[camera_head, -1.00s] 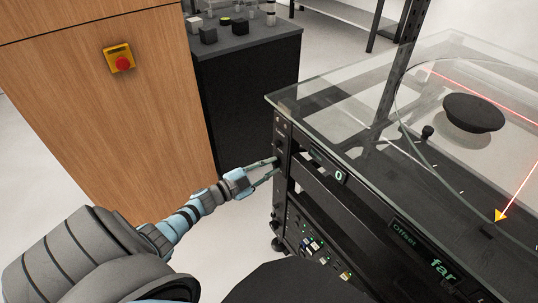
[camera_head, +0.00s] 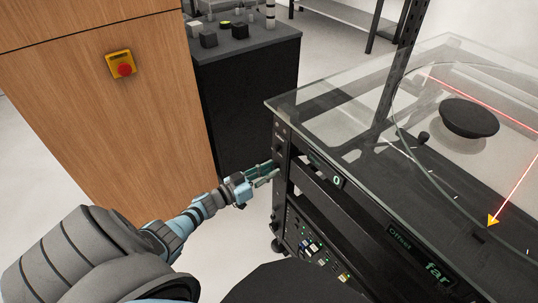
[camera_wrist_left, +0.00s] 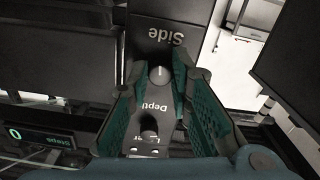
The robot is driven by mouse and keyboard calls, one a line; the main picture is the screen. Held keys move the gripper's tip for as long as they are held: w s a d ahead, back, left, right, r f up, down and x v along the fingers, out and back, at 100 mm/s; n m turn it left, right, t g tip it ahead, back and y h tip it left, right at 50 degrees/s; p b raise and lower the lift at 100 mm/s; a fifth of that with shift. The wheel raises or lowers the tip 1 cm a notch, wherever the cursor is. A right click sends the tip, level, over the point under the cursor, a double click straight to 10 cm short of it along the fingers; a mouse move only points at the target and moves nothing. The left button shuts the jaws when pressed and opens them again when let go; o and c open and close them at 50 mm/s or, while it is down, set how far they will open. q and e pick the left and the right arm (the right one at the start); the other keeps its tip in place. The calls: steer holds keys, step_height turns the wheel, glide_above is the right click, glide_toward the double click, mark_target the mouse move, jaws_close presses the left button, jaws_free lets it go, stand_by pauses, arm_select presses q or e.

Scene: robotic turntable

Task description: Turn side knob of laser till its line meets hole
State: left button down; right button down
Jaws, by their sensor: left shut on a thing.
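My left gripper (camera_head: 266,173) is at the left upright of the black rack (camera_head: 365,225). In the left wrist view its fingers (camera_wrist_left: 158,66) are closed in around a knob with a white mark (camera_wrist_left: 160,75), between the "Side" label (camera_wrist_left: 165,30) and the "Depth" label (camera_wrist_left: 152,104). A second dark knob (camera_wrist_left: 149,127) is nearer. The red laser line (camera_head: 515,186) crosses the glass-topped table and ends by an orange arrow (camera_head: 492,221). A small dark slot (camera_head: 478,237) lies close to the arrow; I cannot tell if it is the hole. My right gripper is not in view.
A steps display (camera_head: 337,182) reads 0. An offset display (camera_head: 437,272) reads "far". A wooden cabinet (camera_head: 95,90) with a red button (camera_head: 124,69) stands left. Floor is clear beside the rack.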

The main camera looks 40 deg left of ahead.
arm_select(q)
steer(key=shift+n, duration=0.8)
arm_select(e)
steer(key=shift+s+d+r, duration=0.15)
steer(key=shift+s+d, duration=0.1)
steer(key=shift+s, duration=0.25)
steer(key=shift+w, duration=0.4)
arm_select(q)
steer(key=c, duration=1.5)
jaws_free()
steer(key=shift+o, duration=0.2)
steer(key=shift+s, duration=0.15)
steer(key=v, duration=1.1)
steer(key=shift+s, duration=0.35)
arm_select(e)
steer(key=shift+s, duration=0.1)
